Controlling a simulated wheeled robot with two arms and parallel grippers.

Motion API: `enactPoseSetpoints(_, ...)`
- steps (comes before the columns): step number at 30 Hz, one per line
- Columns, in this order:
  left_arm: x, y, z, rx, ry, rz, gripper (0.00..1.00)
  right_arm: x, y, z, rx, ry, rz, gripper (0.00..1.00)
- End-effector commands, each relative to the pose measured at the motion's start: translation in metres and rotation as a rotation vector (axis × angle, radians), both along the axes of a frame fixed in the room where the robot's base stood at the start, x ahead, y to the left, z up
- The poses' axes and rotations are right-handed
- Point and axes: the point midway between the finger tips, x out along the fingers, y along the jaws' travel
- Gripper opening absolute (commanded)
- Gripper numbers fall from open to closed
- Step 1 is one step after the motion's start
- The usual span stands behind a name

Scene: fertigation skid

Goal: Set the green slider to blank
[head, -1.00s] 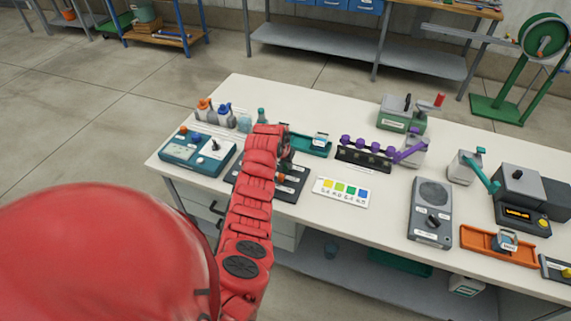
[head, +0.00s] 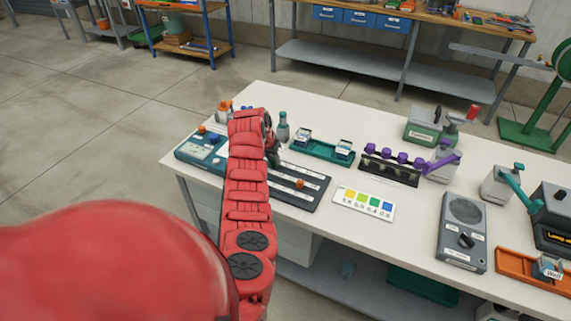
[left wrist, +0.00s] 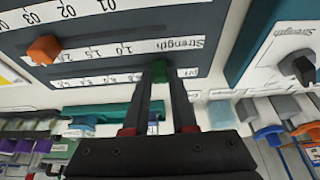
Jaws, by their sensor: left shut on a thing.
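The dark slider panel (head: 312,196) lies on the white table, partly hidden behind my left arm in the head view. My left gripper (head: 273,155) is over its left part. In the left wrist view my left gripper (left wrist: 161,72) is shut on the green slider (left wrist: 158,70), a small knob between its fingertips. The knob is beside the upside-down word "Strength", to the right of the printed 1.0. An orange slider (left wrist: 44,49) stands on another row; it also shows in the head view (head: 300,183). My right gripper is not in view.
A teal box with knobs (head: 200,148) is left of the panel. A teal tray (head: 322,151) and a bottle (head: 283,128) stand behind it. A colour card (head: 364,203) lies to its right, then a grey device (head: 461,235). Bare tabletop shows between them.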

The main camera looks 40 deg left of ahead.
Motion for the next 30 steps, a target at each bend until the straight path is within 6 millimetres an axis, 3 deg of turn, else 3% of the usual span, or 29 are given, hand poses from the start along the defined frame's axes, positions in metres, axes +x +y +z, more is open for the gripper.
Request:
enactPoseSetpoints(9,-0.002,0.005,0.001,0.005,0.001,0.003,0.0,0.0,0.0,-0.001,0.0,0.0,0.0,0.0)
enactPoseSetpoints(10,-0.002,0.005,0.001,0.005,0.001,0.003,0.26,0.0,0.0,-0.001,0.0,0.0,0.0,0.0)
enactPoseSetpoints(15,-0.002,0.004,0.001,0.005,0.001,0.003,0.55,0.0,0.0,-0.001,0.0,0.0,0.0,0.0)
enactPoseSetpoints(25,-0.002,0.004,0.002,0.004,0.0,0.002,0.55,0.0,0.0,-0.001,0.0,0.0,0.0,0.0)
enactPoseSetpoints(30,-0.006,0.003,0.014,0.004,0.0,0.002,0.55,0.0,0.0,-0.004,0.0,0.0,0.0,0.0)
